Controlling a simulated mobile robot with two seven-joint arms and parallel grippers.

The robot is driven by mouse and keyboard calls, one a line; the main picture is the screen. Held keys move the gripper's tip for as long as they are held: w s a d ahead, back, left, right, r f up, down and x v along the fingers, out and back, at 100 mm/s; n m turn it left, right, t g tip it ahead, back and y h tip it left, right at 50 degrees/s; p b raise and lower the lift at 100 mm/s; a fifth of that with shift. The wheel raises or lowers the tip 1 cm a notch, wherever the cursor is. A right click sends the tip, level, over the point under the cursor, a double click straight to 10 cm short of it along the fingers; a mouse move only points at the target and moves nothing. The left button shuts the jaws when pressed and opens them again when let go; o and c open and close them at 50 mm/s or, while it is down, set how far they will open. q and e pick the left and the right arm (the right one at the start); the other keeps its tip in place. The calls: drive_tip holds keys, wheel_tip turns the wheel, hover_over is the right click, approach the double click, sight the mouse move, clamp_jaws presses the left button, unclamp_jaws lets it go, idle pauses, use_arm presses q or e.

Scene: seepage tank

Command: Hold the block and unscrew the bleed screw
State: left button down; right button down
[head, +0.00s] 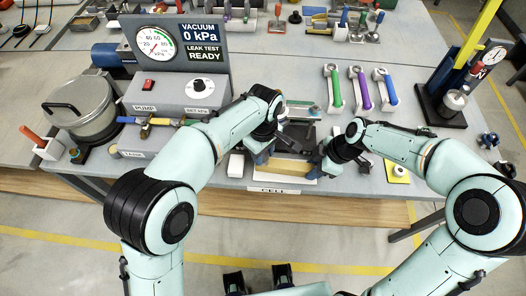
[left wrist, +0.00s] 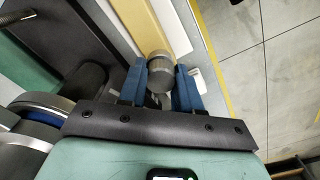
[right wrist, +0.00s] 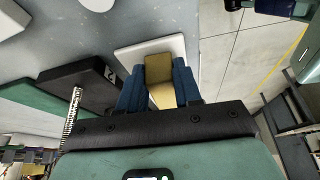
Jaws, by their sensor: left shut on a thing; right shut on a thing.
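The block (head: 289,168) is tan-yellow and lies at the front edge of the bench on a white base (head: 285,187), above a CELL label. My right gripper (head: 318,168) is shut on the block's right end; the right wrist view shows its blue fingers on both sides of the block (right wrist: 160,70). My left gripper (head: 263,158) is at the block's left end. In the left wrist view its blue fingers are shut on a round grey metal knob, apparently the bleed screw (left wrist: 158,67), with the block (left wrist: 138,25) just beyond it. The screw is hidden in the head view.
A dark fixture (head: 298,135) stands close behind the block. Green, purple and blue handled tools (head: 358,90) lie behind on the right. The pump box (head: 180,92), gauge panel (head: 180,45) and metal pot (head: 82,105) stand on the left. A white piece (head: 236,165) lies left of the block.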

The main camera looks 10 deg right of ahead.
use_arm(q)
drive_tip(key=shift+r, duration=0.6)
use_arm(e)
drive_tip(key=shift+d+f, duration=0.1)
drive_tip(key=shift+f, duration=0.05)
use_arm(q)
drive_tip(key=shift+r, duration=1.2)
use_arm(e)
drive_tip(key=shift+s, duration=0.1)
drive_tip(key=c, duration=0.7)
unclamp_jaws()
